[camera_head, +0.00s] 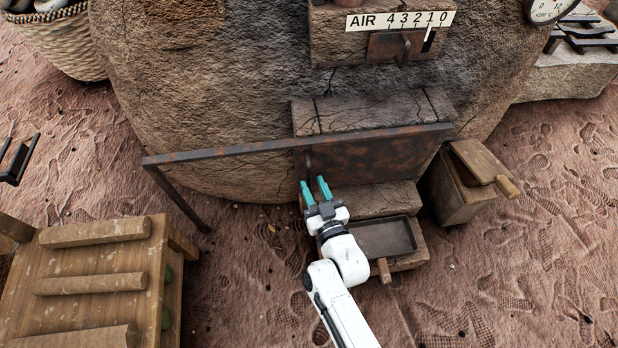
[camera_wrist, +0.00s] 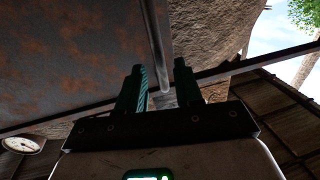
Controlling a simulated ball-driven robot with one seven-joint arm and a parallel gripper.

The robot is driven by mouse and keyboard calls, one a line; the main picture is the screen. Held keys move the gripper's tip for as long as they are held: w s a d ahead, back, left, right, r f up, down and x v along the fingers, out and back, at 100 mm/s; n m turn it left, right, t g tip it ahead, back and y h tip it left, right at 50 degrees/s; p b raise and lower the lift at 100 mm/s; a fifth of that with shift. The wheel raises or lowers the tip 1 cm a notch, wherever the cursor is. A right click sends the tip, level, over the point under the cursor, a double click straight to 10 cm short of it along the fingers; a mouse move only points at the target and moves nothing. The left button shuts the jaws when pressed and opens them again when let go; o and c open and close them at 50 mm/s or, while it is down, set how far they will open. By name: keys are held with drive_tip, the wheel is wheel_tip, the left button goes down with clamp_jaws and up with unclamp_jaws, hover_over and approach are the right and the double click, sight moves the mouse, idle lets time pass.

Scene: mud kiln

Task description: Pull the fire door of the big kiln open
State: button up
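The big kiln (camera_head: 220,110) is a rounded mud mass filling the back. Its fire door (camera_head: 375,158) is a rusty metal plate low on the front, looking shut against the brick frame. An upright handle (camera_head: 308,161) is at the door's left side. My gripper (camera_head: 314,183) is just in front of and below the handle, its teal fingers apart. In the wrist view, the rusty door (camera_wrist: 75,50) fills the upper left. The grey handle bar (camera_wrist: 157,45) shows in the gap between my open fingers (camera_wrist: 159,72). I cannot tell whether the fingertips reach around it.
A rusty rail (camera_head: 225,150) runs left from the door to a slanted leg. An ash tray (camera_head: 385,238) sits below the door, a lidded wooden box (camera_head: 462,185) to its right. A slatted wooden table (camera_head: 90,285) stands at lower left. Bare ground (camera_head: 240,290) lies left of my arm.

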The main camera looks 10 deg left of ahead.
sight(310, 178)
drive_tip(key=shift+b+x, duration=0.65)
drive_tip(key=shift+x, duration=1.35)
clamp_jaws()
